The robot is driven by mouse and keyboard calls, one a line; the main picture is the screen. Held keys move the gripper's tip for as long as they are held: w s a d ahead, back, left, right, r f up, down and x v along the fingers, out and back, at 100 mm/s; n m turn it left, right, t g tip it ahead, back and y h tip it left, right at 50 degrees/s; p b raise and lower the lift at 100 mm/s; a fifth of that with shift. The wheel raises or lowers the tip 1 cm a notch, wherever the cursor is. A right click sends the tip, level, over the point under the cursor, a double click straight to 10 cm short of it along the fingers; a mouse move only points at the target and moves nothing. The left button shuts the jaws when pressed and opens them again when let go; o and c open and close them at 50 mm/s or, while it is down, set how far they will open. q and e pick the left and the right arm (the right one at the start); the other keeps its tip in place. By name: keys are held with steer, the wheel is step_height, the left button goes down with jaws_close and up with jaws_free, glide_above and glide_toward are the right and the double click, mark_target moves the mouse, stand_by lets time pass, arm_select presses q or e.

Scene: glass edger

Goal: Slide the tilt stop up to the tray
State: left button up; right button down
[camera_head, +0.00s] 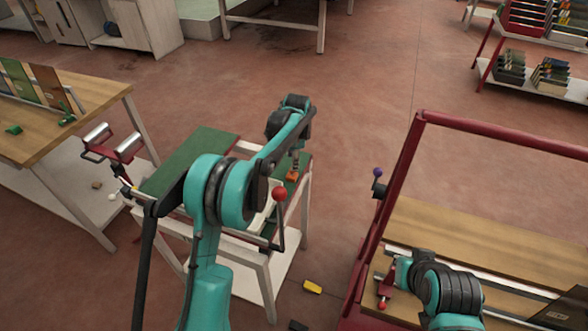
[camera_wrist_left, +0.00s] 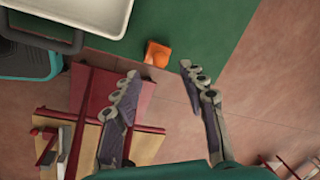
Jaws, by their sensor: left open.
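The orange block that I take for the tilt stop (camera_wrist_left: 157,53) lies on the green surface (camera_wrist_left: 205,30) in the left wrist view, a short way from the corner of the cream tray (camera_wrist_left: 75,14). In the head view the orange block (camera_head: 292,177) shows just below my left gripper (camera_head: 295,162). The tray (camera_head: 263,217) is mostly hidden behind my left arm there. In the left wrist view my left gripper (camera_wrist_left: 160,70) is open, with the block beyond and between its fingertips and nothing held. My right arm shows at the lower right, but its gripper cannot be made out.
A wooden workbench (camera_head: 60,115) is at the left, and a red-framed bench (camera_head: 480,240) at the right. A yellow object (camera_head: 312,287) lies on the floor between. Open floor lies beyond the stand.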

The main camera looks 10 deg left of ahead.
mark_target(292, 173)
arm_select(q)
steer(key=f+b, duration=0.1)
steer(key=f, duration=0.2)
steer(key=w+f+b, duration=0.1)
steer(key=f, duration=0.2)
steer(key=shift+w+a+f, duration=0.15)
steer(key=shift+a+f, duration=0.05)
steer(key=shift+f, duration=0.1)
jaws_close()
